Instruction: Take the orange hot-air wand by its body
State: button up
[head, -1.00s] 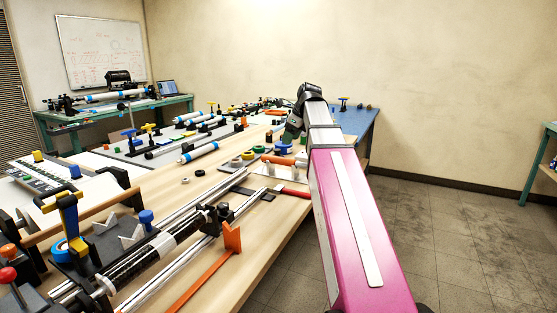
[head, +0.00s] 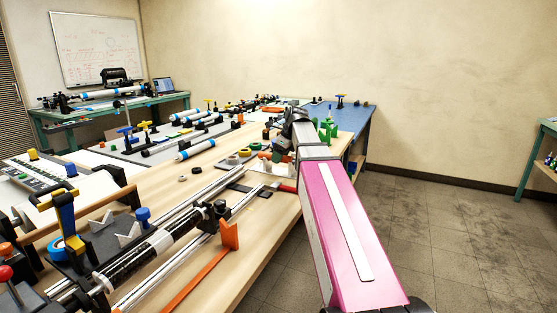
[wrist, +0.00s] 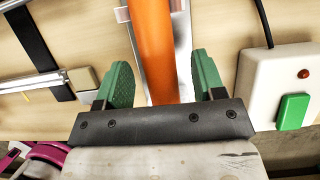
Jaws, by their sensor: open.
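The orange hot-air wand (wrist: 152,45) shows in the wrist view as an orange body running from the top edge down between my fingers. It lies over a pale metal holder (wrist: 183,30). My gripper (wrist: 162,82) is open, with one green finger on each side of the wand and a gap on both sides. The wand's lower end is hidden behind my dark gripper bar. In the head view my gripper (head: 282,150) is over the far right part of the bench, and my arm mostly hides the wand there.
A white box with a green button (wrist: 292,110) stands close to the right of my gripper in the wrist view. A black strap and metal bar (wrist: 35,85) lie to the left. Tape rolls (head: 240,156) lie on the wooden bench (head: 262,240). Floor is clear at right.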

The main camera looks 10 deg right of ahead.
jog(key=shift+f, duration=0.1)
jog(key=shift+c, duration=0.3)
jog(key=c, duration=1)
